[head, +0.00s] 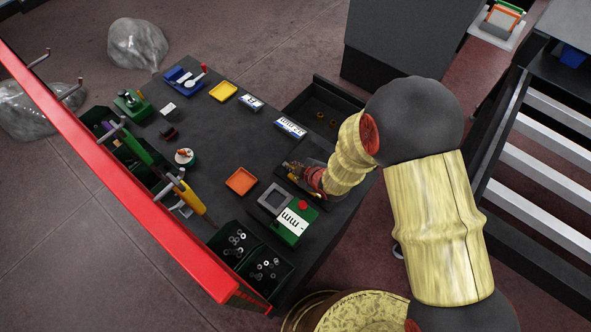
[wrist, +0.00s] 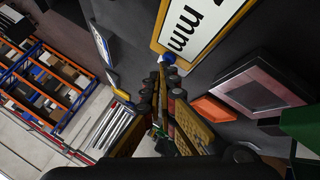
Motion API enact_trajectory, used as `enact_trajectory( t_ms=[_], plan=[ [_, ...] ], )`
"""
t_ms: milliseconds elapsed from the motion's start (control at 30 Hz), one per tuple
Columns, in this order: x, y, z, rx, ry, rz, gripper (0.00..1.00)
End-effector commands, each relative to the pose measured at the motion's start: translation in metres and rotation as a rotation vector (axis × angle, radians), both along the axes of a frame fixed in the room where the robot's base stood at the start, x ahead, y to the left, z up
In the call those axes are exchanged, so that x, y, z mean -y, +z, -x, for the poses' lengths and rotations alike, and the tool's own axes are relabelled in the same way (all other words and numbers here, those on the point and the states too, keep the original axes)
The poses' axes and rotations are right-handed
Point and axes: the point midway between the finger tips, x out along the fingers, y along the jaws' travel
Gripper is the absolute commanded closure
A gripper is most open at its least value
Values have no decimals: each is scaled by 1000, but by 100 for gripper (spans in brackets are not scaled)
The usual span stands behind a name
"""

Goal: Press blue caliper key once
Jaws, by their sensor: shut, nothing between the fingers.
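A display with a yellow frame (wrist: 222,42) and "mm" on a white face fills the top middle of the wrist view. A small round blue key (wrist: 168,58) sits at its near corner. My gripper (wrist: 162,72) is shut and empty, its fingertips pointing at the blue key and overlapping its near side; I cannot tell whether they touch. In the head view my gripper (head: 288,166) is low over the right side of the dark table, and the arm hides the yellow-framed display and blue key.
Blue-framed (head: 290,128) and green-framed (head: 292,226) displays stand either side of my gripper. An orange tray (head: 241,181), a yellow tray (head: 223,91) and a grey-framed square (head: 275,199) lie nearby. A red rail (head: 120,180) runs along the left.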

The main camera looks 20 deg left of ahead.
Motion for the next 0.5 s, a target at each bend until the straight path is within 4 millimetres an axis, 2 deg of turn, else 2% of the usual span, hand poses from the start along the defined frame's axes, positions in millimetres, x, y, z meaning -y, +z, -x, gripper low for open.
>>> enact_trajectory(
  t_ms=[500],
  plan=[
    [0,-6,0,0,0,0,100]
  ],
)
